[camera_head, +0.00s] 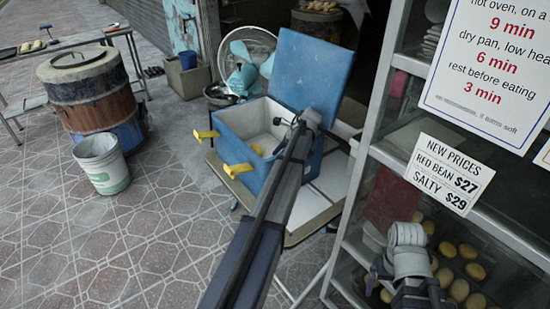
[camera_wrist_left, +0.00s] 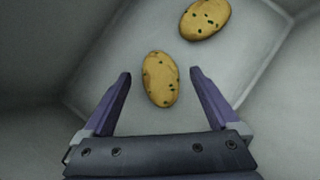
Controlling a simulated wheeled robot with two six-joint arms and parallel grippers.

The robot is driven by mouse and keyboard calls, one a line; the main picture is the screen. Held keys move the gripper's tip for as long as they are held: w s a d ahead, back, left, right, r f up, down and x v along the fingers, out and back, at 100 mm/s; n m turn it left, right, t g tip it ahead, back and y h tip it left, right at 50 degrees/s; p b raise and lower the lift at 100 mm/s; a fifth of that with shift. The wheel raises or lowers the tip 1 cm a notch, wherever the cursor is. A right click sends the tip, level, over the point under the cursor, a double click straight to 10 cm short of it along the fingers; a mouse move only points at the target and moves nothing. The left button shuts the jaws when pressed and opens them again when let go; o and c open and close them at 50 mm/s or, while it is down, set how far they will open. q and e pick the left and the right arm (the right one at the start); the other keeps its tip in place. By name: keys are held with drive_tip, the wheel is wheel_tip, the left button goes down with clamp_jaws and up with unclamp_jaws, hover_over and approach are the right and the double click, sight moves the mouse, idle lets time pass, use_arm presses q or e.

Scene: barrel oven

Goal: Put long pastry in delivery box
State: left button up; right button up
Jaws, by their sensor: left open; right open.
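The delivery box is a blue box (camera_head: 226,124) with a pale interior and its lid (camera_head: 315,68) raised; it stands at the middle of the head view. A small yellowish pastry shows inside (camera_head: 257,149). My left arm reaches over the box and hides part of it and the left jaws. In the left wrist view, my left gripper (camera_wrist_left: 160,73) is open above the pale box floor. A speckled oval pastry (camera_wrist_left: 160,80) lies between its fingers, apart from both. A second one (camera_wrist_left: 205,18) lies farther up. My right gripper (camera_head: 408,287) is at the lower right, by the glass case.
The display case (camera_head: 352,222) with several round pastries (camera_head: 468,270) fills the right. Yellow latches (camera_head: 238,170) jut from the box front. A barrel oven (camera_head: 90,95), white bucket (camera_head: 103,165) and fan (camera_head: 245,60) stand behind and left. The tiled floor at left front is clear.

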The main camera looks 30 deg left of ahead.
use_arm(q)
drive_tip(key=shift+r+p, duration=0.45)
drive_tip(key=shift+r, duration=0.1)
drive_tip(key=p+v, duration=1)
drive_tip(key=v, duration=0.2)
drive_tip(key=shift+r, duration=0.1)
idle(0.3)
